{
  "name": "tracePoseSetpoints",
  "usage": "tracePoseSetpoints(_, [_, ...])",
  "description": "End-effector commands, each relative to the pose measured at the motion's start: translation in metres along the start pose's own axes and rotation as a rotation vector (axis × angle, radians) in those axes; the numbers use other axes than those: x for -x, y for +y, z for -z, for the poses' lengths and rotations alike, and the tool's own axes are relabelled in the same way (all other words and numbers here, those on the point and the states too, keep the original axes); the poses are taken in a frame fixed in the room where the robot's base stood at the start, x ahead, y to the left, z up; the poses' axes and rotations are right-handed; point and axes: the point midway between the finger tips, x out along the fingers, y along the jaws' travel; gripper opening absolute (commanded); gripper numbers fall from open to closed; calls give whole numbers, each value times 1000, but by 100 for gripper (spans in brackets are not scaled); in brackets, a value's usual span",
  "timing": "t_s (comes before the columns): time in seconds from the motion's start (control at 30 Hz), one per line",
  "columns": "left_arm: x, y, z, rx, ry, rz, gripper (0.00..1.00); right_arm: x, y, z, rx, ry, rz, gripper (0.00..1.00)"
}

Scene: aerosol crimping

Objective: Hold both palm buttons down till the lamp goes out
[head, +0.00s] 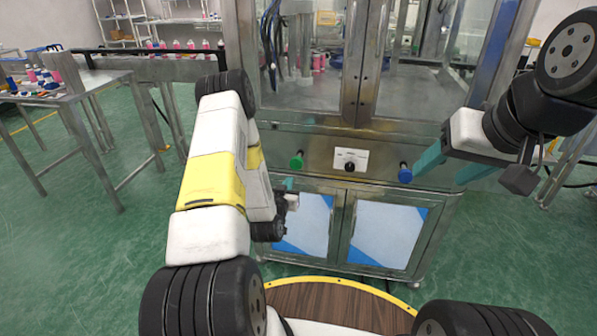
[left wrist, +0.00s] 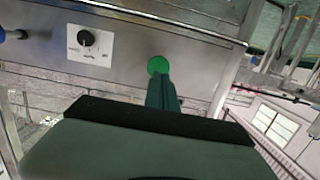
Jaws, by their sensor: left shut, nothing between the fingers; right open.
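The green palm button (head: 297,160) sits on the left of the machine's steel front panel, and the blue palm button (head: 405,173) on the right. My left gripper (head: 289,184) is shut and empty, just below the green button. In the left wrist view its closed fingers (left wrist: 162,92) point at the green button (left wrist: 158,65) and overlap its lower edge; I cannot tell whether they touch. My right gripper (head: 441,176) is open, one teal finger close beside the blue button; contact is unclear. I cannot make out a lit lamp.
A white plate with a black knob (head: 350,160) lies between the buttons. Glazed doors (head: 405,85) are above the panel, cabinet doors (head: 388,235) below. A steel table (head: 95,85) with small coloured items stands at left. The green floor between is clear.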

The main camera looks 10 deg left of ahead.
Motion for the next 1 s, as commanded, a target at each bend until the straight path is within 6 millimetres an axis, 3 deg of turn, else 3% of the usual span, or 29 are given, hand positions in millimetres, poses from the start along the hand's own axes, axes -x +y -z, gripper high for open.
tracePoseSetpoints(0.07, [0,0,0,0,0,0,2,0,0,0,0,0,0,59])
tracePoseSetpoints(0.27, [-13,-11,2,-16,-24,15,41,0,0,0,0,0,0,59])
tracePoseSetpoints(0.4, [-43,-41,9,-51,-93,54,69,0,0,0,0,0,0,59])
tracePoseSetpoints(0.53, [-74,-80,23,-76,-193,97,71,0,0,0,0,0,0,59])
tracePoseSetpoints(0.67, [-96,-102,34,-63,-309,107,71,0,0,0,0,0,0,59])
tracePoseSetpoints(0.8, [-109,-100,44,-13,-448,74,71,0,0,0,0,0,0,59])
tracePoseSetpoints(1.0, [-111,-82,64,72,-650,4,71,0,0,0,0,0,0,59])
